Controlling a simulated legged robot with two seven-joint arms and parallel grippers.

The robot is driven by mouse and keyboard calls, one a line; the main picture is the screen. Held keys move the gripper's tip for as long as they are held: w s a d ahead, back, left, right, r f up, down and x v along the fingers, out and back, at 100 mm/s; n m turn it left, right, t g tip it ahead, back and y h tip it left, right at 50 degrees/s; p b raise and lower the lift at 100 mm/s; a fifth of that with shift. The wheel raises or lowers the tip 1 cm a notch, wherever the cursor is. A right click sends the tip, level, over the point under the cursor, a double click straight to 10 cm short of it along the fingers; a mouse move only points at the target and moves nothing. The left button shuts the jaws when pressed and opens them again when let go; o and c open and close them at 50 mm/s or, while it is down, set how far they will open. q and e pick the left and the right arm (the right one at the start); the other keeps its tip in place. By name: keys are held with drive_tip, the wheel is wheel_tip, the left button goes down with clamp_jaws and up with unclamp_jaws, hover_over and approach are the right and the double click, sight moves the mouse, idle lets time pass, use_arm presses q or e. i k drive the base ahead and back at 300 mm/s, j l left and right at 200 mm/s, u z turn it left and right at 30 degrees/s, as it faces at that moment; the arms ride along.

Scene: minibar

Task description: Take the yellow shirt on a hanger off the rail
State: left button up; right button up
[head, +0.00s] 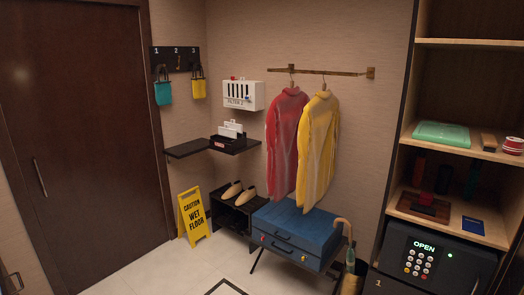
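The yellow shirt (319,150) hangs on a hanger from the brass wall rail (325,71), on the right of a red shirt (287,145) that hangs on the same rail. The yellow shirt overlaps the right edge of the red one. The hook of its hanger (324,83) shows just below the rail. Neither of my grippers is in the head view.
A blue suitcase (300,232) lies on a stand below the shirts, with a cane (347,229) at its right. A yellow wet floor sign (194,216) and a shoe rack (232,212) stand to the left. A shelf unit with a safe (430,262) fills the right.

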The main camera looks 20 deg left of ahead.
sight(319, 131)
drive_tip(key=u, duration=0.15)
drive_tip(key=i+u, duration=0.15)
drive_tip(key=i, duration=1.4)
